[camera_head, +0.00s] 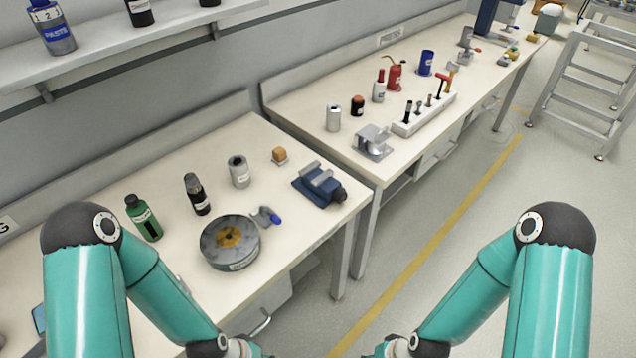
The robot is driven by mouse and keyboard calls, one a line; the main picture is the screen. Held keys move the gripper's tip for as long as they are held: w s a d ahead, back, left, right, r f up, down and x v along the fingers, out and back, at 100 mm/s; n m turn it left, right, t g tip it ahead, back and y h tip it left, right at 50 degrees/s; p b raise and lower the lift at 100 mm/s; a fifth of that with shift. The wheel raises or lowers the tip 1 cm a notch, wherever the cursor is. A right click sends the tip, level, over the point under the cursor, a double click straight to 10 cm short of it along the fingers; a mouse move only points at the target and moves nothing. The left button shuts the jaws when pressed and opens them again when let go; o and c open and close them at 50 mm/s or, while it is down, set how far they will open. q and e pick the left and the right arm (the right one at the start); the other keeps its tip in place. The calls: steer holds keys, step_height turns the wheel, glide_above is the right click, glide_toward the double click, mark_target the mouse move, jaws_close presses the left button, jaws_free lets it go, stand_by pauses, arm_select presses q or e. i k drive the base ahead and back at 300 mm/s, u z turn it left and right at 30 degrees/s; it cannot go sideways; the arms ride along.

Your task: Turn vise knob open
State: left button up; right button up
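A small blue vise (318,185) with grey jaws sits at the right end of the near workbench, close to its front edge. Its dark round knob (339,195) faces the front right side. How far the jaws stand apart is too small to tell. My two teal arms come in from the bottom left and bottom right. Both forearms run down to the bottom middle edge, well below and apart from the vise. Both grippers are cut off by the bottom edge, so their fingers do not show.
A second bench (300,88) stands beyond.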

mark_target(339, 196)
steer(key=u, duration=0.95)
steer(key=k, duration=1)
steer(key=z, duration=1.15)
steer(key=i, duration=1)
steer(key=z, duration=0.05)
